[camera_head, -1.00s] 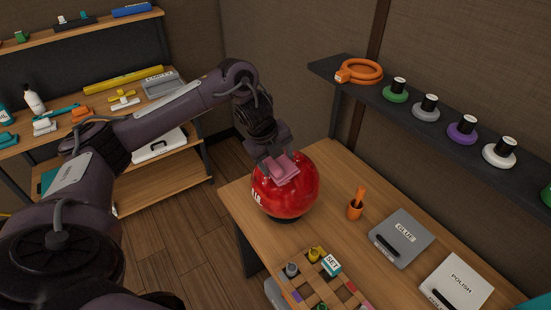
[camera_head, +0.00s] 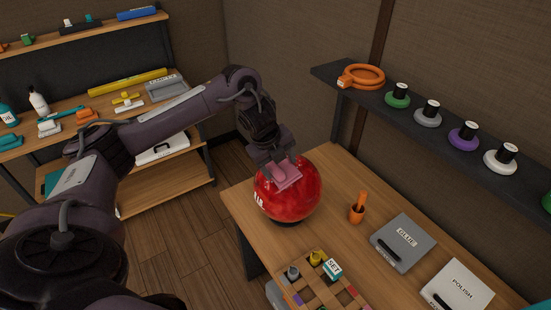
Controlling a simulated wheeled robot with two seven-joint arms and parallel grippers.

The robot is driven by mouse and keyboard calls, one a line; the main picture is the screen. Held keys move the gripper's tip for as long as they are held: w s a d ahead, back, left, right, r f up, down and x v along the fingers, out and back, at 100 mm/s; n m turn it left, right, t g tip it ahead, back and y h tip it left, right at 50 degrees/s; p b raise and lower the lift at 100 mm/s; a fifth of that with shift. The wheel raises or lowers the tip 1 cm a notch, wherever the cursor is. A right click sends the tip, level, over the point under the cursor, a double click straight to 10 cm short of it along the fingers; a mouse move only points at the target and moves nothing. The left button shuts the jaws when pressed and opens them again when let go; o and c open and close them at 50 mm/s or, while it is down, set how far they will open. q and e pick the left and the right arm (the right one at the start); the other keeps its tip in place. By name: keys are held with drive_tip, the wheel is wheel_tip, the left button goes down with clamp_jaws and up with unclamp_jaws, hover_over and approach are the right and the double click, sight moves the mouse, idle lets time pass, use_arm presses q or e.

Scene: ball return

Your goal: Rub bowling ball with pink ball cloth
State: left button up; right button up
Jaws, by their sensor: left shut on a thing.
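The red bowling ball (camera_head: 297,200) rests on a dark ring on the wooden workbench (camera_head: 343,172), near its left edge. It has white lettering on its left side. The pink ball cloth (camera_head: 285,177) lies against the upper left of the ball. My left gripper (camera_head: 275,167) reaches down from above, shut on the cloth and pressing or holding it at the ball's surface. The fingertips are partly hidden by the cloth. My right gripper is not in view.
Grey GLUE (camera_head: 403,243) and white POLISH (camera_head: 457,288) boxes lie further right. A wooden caddy (camera_head: 318,288) with small bottles is in front. A dark wall shelf (camera_head: 440,129) overhangs the right side.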

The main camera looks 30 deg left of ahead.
use_arm(q)
drive_tip(key=shift+w+a+f, duration=0.1)
drive_tip(key=shift+w+a, duration=0.15)
drive_tip(key=shift+a, duration=0.35)
drive_tip(key=shift+w+a+f, duration=0.1)
drive_tip(key=shift+w+a, duration=0.1)
drive_tip(key=shift+a, duration=0.35)
drive_tip(key=shift+s+d+r, duration=0.15)
drive_tip(key=shift+s+d, duration=0.05)
drive_tip(key=shift+d, duration=0.2)
drive_tip(key=shift+s+d+p, duration=0.3)
drive_tip(key=shift+d+p, duration=0.15)
drive_tip(key=shift+d, duration=0.3)
drive_tip(key=shift+w+a, duration=0.15)
drive_tip(key=shift+a, duration=0.15)
drive_tip(key=shift+w+a+b, duration=0.15)
drive_tip(key=shift+w+a, duration=0.05)
drive_tip(key=shift+a, duration=0.3)
drive_tip(key=shift+w+a+b, duration=0.15)
drive_tip(key=shift+a, duration=0.3)
drive_tip(key=shift+r+p, duration=0.7)
drive_tip(key=shift+p, duration=0.05)
drive_tip(key=p+v, duration=0.4)
drive_tip(key=shift+s+r, duration=0.2)
drive_tip(key=shift+r, duration=0.05)
